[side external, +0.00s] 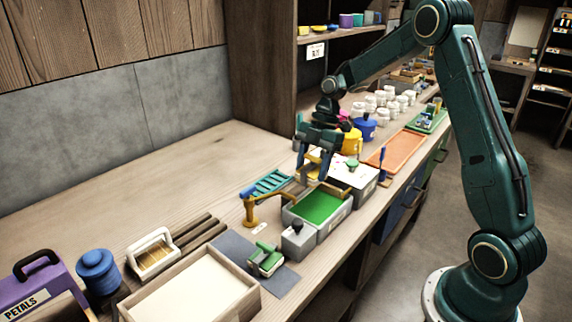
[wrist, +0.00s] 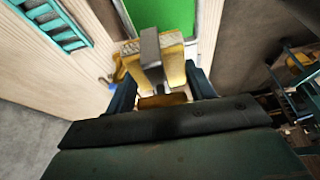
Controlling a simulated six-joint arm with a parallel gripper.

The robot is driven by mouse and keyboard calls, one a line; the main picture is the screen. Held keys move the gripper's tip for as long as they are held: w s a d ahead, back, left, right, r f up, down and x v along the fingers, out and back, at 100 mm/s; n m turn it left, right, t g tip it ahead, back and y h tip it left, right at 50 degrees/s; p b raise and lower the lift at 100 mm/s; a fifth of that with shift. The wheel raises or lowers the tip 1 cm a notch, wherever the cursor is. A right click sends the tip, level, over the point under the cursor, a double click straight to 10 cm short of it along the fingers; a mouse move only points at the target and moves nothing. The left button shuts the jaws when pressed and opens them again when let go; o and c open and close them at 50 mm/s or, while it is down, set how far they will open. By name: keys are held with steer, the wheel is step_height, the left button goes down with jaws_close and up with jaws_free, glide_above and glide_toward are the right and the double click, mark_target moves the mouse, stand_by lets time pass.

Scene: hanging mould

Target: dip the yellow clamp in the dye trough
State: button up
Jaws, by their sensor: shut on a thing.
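My gripper (side external: 311,172) is above the grey dye trough (side external: 335,223), near its far edge, with its fingers pointing down. In the wrist view, my gripper (wrist: 160,88) is shut on the yellow clamp (wrist: 175,70), which has a grey bar across its middle. The clamp is hard to make out between the fingers in the side view. The trough holds flat green dye (side external: 318,205). In the wrist view, the green dye (wrist: 150,15) lies beyond the clamp. I cannot tell whether the clamp touches the dye.
A yellow-brown bent arm (side external: 252,208) stands left of the trough, near a teal rack (side external: 267,183). A grey box with a dark knob (side external: 298,240) stands in front of the trough. A white-topped box (side external: 352,175) stands behind.

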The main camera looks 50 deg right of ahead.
steer(key=shift+s+d+f, duration=0.25)
steer(key=shift+s+d, duration=0.45)
steer(key=shift+s, duration=0.1)
steer(key=shift+f, duration=0.15)
glide_above(316, 217)
steer(key=shift+s+f, duration=0.1)
steer(key=shift+f, duration=5.9)
steer(key=shift+r, duration=0.15)
step_height(316, 217, up, 6)
steer(key=shift+r, duration=0.25)
stand_by(0.8)
